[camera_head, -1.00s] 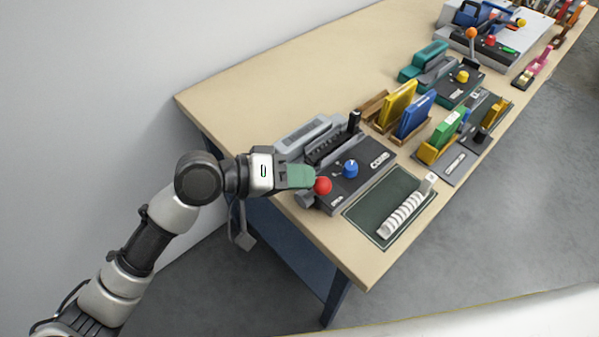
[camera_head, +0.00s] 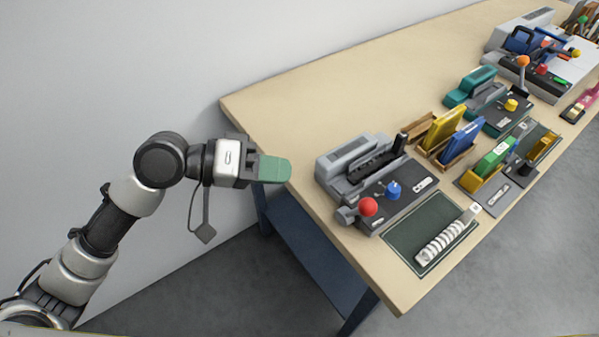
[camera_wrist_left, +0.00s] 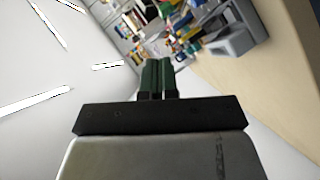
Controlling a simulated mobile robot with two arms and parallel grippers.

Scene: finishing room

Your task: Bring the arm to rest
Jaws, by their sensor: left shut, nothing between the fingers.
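My left arm comes in from the left in the head view. Its gripper (camera_head: 275,169) has green fingertips and is shut with nothing held. It hangs in the air just off the table's left edge, to the left of the grey binding machine (camera_head: 372,182) with the red ball knob and blue knob. In the left wrist view the two green fingers (camera_wrist_left: 157,75) are side by side, pointing toward the far cluttered end of the table. My right gripper is not in view.
The wooden table (camera_head: 300,88) has a clear back strip. A green mat (camera_head: 405,244) with a white comb spine (camera_head: 446,237) lies at its front. Yellow and blue booklets (camera_head: 461,139) and more machines stand farther right. A white wall (camera_head: 120,60) is behind the arm.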

